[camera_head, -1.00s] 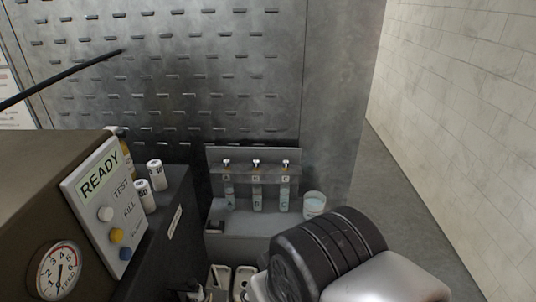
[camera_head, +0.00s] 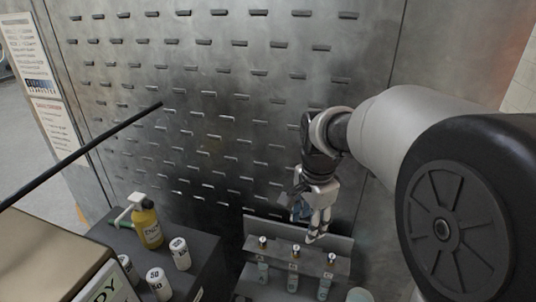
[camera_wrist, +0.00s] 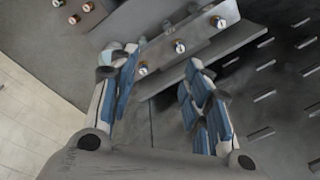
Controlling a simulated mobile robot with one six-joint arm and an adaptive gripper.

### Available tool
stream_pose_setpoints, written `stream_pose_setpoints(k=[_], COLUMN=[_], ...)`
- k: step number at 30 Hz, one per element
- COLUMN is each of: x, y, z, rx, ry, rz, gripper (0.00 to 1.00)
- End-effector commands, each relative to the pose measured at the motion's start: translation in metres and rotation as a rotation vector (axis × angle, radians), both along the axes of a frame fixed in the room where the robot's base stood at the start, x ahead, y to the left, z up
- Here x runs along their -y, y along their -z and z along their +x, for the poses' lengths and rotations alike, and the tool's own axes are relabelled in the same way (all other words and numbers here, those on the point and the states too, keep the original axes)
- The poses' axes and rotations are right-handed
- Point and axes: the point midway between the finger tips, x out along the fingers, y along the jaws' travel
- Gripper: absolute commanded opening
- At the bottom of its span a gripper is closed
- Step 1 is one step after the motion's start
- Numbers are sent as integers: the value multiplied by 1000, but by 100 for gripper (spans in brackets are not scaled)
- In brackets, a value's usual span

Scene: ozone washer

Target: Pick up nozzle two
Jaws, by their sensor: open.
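A grey rack (camera_head: 347,244) holds three small upright nozzles in a row: a left one (camera_head: 262,241), a middle one (camera_head: 296,249) and a right one (camera_head: 332,259). No number is legible on them; the middle one may be nozzle two. My gripper (camera_head: 314,238) hangs above and just behind the rack, between the middle and right nozzles in the picture. In the wrist view my gripper (camera_wrist: 157,62) has its blue-padded fingers spread and empty. The nozzle heads line up beyond the fingertips: a near one (camera_wrist: 142,69), a middle one (camera_wrist: 180,47) and a far one (camera_wrist: 218,22).
A slotted metal wall (camera_head: 200,110) stands close behind the rack. White cylinders (camera_head: 181,254) and a yellow bottle (camera_head: 149,228) stand on the dark surface to the left. A clear cup (camera_head: 358,294) is at lower right.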

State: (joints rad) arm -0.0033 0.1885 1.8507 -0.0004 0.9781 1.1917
Motion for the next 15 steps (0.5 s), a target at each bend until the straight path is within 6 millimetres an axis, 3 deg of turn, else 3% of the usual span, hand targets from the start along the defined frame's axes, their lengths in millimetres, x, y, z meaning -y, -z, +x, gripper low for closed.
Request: stream_pose_setpoints(k=[1,6,15], x=[0,-1,-2], y=[-1,20,50], z=[17,56,80], rx=[-29,-84,-124], ry=[78,320,510], rz=[9,27,31], gripper=[44,44,44])
